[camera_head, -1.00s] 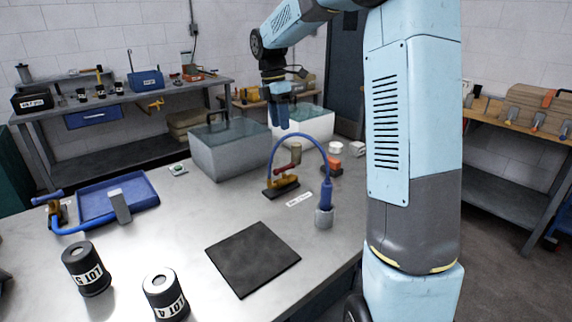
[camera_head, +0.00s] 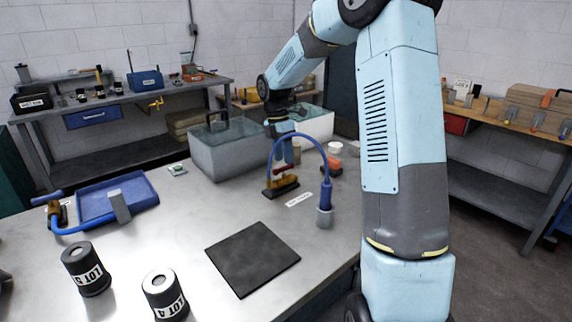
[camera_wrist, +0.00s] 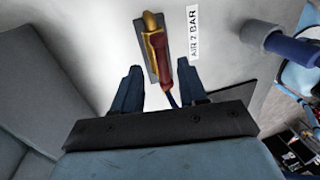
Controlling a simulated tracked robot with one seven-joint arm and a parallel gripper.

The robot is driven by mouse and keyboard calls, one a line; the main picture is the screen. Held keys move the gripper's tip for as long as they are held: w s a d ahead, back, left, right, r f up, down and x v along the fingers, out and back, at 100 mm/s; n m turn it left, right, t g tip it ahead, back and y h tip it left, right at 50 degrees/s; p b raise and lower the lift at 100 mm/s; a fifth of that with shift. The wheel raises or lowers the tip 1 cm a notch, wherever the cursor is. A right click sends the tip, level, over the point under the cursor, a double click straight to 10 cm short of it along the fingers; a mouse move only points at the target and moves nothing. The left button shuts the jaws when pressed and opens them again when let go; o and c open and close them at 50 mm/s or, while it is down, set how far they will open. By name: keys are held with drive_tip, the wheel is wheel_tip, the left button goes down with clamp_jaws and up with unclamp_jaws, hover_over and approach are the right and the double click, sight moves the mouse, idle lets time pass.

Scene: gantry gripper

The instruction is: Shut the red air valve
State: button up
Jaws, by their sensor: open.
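The red air valve is a brass body (camera_head: 284,184) with a red lever (camera_wrist: 160,46), on a dark base plate on the metal bench. My gripper (camera_head: 284,155) points down just above it in the head view and hides part of the lever. In the wrist view my gripper (camera_wrist: 159,78) is open, with one dark blue finger on each side of the lever's near end. The lever lies roughly in line with the brass body there. Neither finger visibly touches it, and I cannot tell whether the fingertips reach down to its height.
A blue hose (camera_head: 304,138) arches close by my gripper to a blue nozzle in a grey holder (camera_head: 325,217). A label reading AIR 2 BAR (camera_wrist: 194,32) lies beside the valve. A dark mat (camera_head: 252,259) and two black canisters are in front.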

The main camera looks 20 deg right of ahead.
sight(284, 170)
drive_tip(key=shift+s+d+f, duration=0.1)
drive_tip(key=shift+s+f, duration=0.1)
drive_tip(key=shift+f, duration=0.7)
drive_tip(key=shift+s+d+f, duration=0.1)
drive_tip(key=shift+s+f, duration=0.05)
drive_tip(key=shift+f, duration=0.7)
